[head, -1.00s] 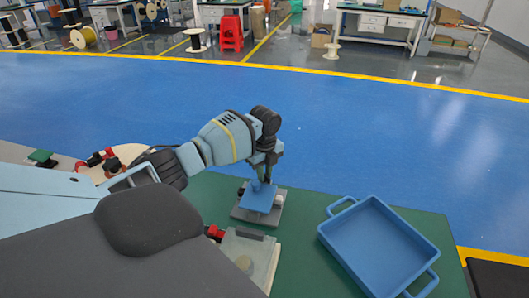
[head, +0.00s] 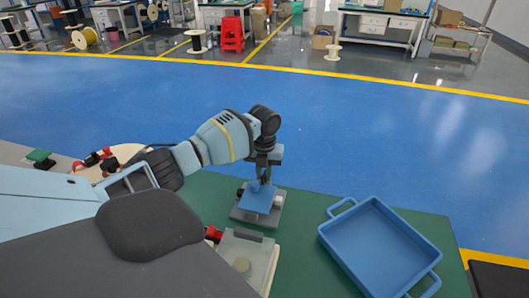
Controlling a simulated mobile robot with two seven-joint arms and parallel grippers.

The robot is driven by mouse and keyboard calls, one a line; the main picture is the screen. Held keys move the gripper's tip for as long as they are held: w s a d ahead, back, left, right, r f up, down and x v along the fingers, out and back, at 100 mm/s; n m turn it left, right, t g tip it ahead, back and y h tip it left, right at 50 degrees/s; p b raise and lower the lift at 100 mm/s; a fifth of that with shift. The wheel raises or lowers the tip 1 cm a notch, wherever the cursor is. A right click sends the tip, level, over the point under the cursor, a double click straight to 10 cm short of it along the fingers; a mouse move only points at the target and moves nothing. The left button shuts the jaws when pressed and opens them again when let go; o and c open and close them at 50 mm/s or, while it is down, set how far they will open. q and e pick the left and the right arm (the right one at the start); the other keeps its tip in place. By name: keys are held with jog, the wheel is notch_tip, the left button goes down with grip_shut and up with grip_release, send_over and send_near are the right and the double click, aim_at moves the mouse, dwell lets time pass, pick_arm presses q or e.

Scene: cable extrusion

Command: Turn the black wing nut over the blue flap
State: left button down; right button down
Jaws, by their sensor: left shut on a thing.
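The blue flap (head: 259,199) lies on a small grey base block (head: 252,217) on the green table. My left gripper (head: 263,181) points down at the far edge of the blue flap, with its fingers close together. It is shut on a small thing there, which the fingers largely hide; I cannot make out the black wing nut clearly. A small dark part (head: 241,190) shows at the left side of the block. My right gripper is not in view.
A blue tray (head: 432,250) with two handles stands at the right of the green table (head: 300,222). A clear-topped fixture (head: 240,262) with a red part lies in front of the block. Table between block and tray is free.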

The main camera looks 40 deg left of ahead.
pick_arm(q)
jog(key=shift+m, duration=0.5)
jog(key=c, duration=1.3)
grip_release()
jog(key=shift+r, duration=3.9)
